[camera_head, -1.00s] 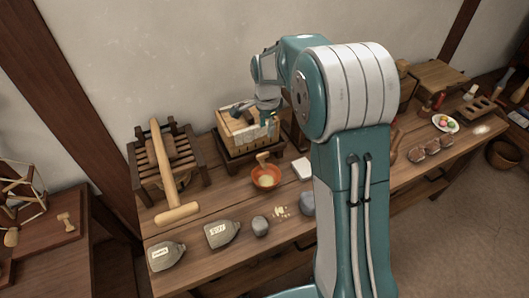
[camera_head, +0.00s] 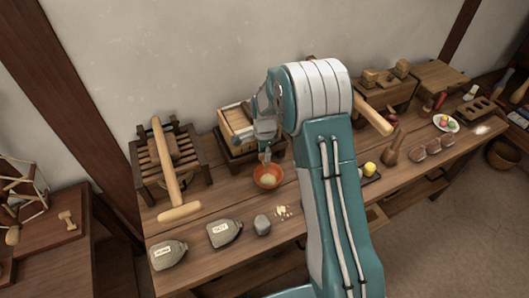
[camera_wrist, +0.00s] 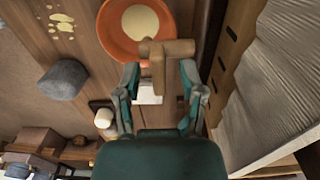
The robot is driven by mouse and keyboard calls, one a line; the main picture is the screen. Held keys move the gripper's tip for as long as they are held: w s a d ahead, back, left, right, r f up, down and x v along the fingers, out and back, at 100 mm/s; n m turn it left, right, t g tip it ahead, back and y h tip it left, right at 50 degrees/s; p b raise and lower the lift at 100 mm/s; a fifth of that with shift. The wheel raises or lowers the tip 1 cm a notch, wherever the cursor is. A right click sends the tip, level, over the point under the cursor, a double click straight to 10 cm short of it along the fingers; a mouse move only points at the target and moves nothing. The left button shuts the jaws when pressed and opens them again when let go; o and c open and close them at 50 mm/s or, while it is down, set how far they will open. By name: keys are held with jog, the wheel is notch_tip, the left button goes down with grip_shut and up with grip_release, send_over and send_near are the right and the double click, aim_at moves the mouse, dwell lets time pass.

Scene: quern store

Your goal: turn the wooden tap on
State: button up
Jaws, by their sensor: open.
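The wooden tap (camera_wrist: 158,49) is a T-shaped piece with a crossbar and a stem. In the wrist view its stem lies between the two fingers of my gripper (camera_wrist: 160,79). The fingers are apart, with a gap visible on both sides of the stem. In the head view my gripper (camera_head: 265,152) is low in front of the wooden box (camera_head: 234,122) and largely hides the tap. An orange bowl (camera_head: 267,184) with pale contents stands just below; the bowl also shows in the wrist view (camera_wrist: 108,32), beyond the tap.
A grey stone (camera_head: 262,224) and crumbs (camera_head: 283,211) lie in front of the bowl. Two grey labelled sacks (camera_head: 224,233) lie at the front left. A mallet (camera_head: 169,175) leans on a slatted rack. My arm hides the bench's middle.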

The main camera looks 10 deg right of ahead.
jog(key=shift+a+f, duration=0.1)
jog(key=shift+d, duration=0.25)
grip_shut()
